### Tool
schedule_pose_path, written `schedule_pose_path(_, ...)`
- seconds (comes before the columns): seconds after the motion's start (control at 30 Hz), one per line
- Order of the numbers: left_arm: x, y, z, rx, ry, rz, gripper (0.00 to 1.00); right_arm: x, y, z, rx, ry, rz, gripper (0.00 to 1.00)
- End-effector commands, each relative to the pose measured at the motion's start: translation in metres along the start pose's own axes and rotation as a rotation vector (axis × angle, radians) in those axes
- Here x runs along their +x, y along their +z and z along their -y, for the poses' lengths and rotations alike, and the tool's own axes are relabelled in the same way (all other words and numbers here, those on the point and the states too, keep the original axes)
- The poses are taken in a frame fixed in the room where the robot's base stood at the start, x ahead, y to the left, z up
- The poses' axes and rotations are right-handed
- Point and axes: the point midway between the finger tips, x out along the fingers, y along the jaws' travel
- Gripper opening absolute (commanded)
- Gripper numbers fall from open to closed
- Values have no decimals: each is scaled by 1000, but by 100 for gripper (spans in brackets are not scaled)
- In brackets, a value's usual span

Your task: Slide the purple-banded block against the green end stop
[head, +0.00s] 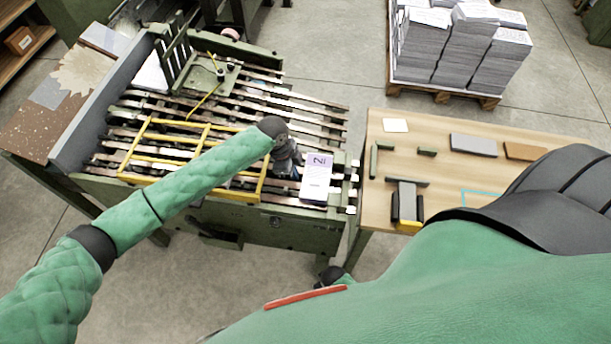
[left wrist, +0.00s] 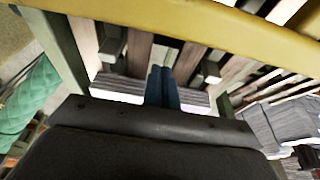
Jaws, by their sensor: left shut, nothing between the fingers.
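The purple-banded block (head: 317,178) is a pale stack with a "2" and purple marks on top, lying at the right end of the slatted machine bed. My left gripper (head: 298,172) is shut and empty, pointing down close beside the block's left side. In the left wrist view its blue fingertips (left wrist: 162,85) are together in front of a pale layered stack (left wrist: 118,88); whether they touch it I cannot tell. A green upright piece (head: 346,184) stands at the bed's right end, right of the block; I cannot be sure it is the end stop.
A yellow frame (head: 163,183) lies over the slats under my left arm. A wooden table (head: 440,160) with small green bars and grey blocks stands at right. Paper stacks (head: 465,45) on a pallet stand behind. The slats behind the block are clear.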

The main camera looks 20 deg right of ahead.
Motion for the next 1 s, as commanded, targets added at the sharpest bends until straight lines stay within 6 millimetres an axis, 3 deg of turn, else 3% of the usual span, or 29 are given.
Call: schedule_pose_path(1.0, -68, -18, 0, 0, 0, 1, 0, -50, -7, 1, 0, 0, 0, 0)
